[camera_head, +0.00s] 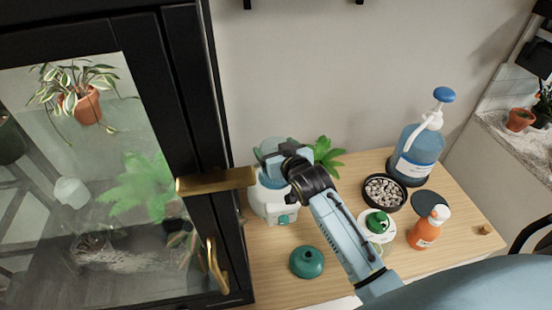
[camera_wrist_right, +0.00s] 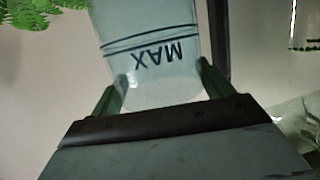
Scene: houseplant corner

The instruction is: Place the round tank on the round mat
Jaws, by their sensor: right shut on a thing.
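The round tank (camera_head: 268,146) is pale blue and see-through. In the right wrist view the tank (camera_wrist_right: 150,45) shows the word MAX upside down and dark lines. My right gripper (camera_head: 280,162) is shut on it, with one green finger on each side. In the head view the tank is partly hidden by the gripper, above a white base (camera_head: 268,203) with a teal button. I cannot tell whether tank and base touch. The round mat (camera_head: 427,202) looks like the dark flat disc on the right of the table, partly behind an orange bottle. My left gripper is not in view.
A dark green dome (camera_head: 307,263) lies at the table's front. A pebble bowl (camera_head: 384,192), a white saucer (camera_head: 364,222) with a green-topped item, the orange bottle (camera_head: 424,231) and a blue pump bottle (camera_head: 418,150) crowd the mat. A black glass-fronted cabinet (camera_head: 185,90) stands at left.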

